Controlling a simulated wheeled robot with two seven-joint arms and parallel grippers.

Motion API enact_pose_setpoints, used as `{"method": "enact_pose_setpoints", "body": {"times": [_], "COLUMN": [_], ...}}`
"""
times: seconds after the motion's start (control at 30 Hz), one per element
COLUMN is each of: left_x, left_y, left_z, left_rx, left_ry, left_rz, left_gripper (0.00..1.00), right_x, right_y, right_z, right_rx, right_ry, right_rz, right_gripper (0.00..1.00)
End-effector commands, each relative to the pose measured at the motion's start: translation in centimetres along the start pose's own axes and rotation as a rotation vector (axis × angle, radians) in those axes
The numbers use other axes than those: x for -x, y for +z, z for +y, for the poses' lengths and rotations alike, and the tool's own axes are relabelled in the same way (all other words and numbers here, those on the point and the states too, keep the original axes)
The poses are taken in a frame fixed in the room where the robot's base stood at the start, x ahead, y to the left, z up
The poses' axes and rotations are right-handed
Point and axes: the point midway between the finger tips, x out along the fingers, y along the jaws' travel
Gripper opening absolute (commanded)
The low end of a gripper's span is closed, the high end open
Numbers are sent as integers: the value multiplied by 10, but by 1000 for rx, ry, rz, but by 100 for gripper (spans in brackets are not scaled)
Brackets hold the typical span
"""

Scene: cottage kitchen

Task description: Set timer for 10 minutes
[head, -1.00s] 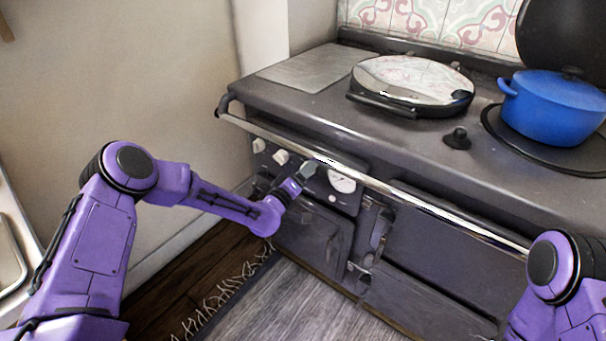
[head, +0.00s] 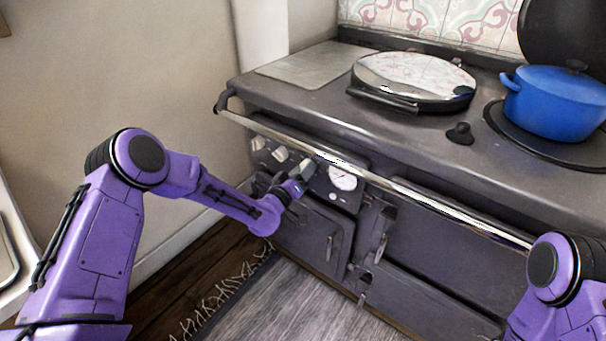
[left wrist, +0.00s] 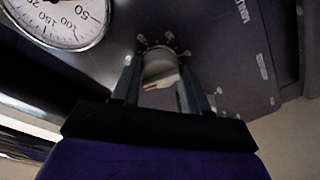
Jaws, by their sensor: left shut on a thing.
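The timer knob (left wrist: 160,66) is a pale round knob on the stove's dark front panel, with tick marks around it. Lettering near it in the left wrist view seems to read "MINU". My left gripper (left wrist: 160,80) is shut on this knob, one finger on each side. In the head view the left gripper (head: 307,169) is at the panel under the rail, and its fingers mostly hide the knob. The knob's exact setting cannot be read. My right gripper is out of view; only part of that arm shows at the lower right.
A round white gauge (head: 342,179) sits just right of the left gripper. Two pale knobs (head: 280,154) are to its left. A metal rail (head: 400,190) runs across the stove front above. A blue pot (head: 553,104) and a round lid (head: 412,78) are on top.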

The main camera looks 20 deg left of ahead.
Motion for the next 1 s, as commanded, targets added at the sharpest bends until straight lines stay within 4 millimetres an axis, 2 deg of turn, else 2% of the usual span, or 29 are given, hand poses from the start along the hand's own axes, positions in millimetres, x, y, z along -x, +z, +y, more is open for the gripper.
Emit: {"method": "enact_pose_setpoints", "body": {"times": [0.5,1.0], "left_x": [0,0], "left_y": [2,2], "left_z": [0,0], "left_rx": [-411,-554], "left_ry": [38,49], "left_rz": [24,32], "left_gripper": [14,14], "right_x": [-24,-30], "right_y": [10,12], "right_z": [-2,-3], "right_rx": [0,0], "right_ry": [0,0], "right_rz": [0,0], "right_gripper": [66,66]}}
